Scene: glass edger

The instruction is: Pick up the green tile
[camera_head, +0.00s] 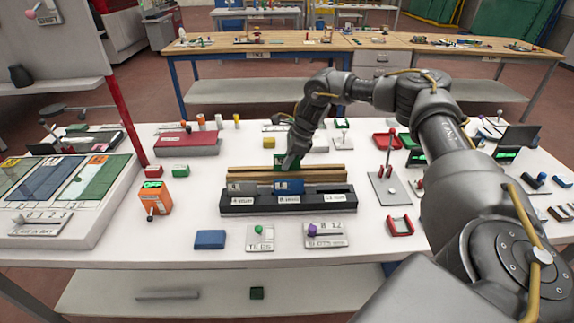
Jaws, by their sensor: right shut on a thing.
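The green tile (278,159) shows in the head view in the middle of the table, partly hidden by my right gripper (289,164). My right gripper comes down over the tile from above and is shut on it. The tile is just behind the wooden strips (250,171) at the back of the black slotted rack (245,202). I cannot tell whether its lower edge touches anything. My left gripper is not in view.
Another blue tile (210,239) lies in front, beside the TILES plate (260,238). An orange box (154,199) stands left. A lever plate (384,188) stands right.

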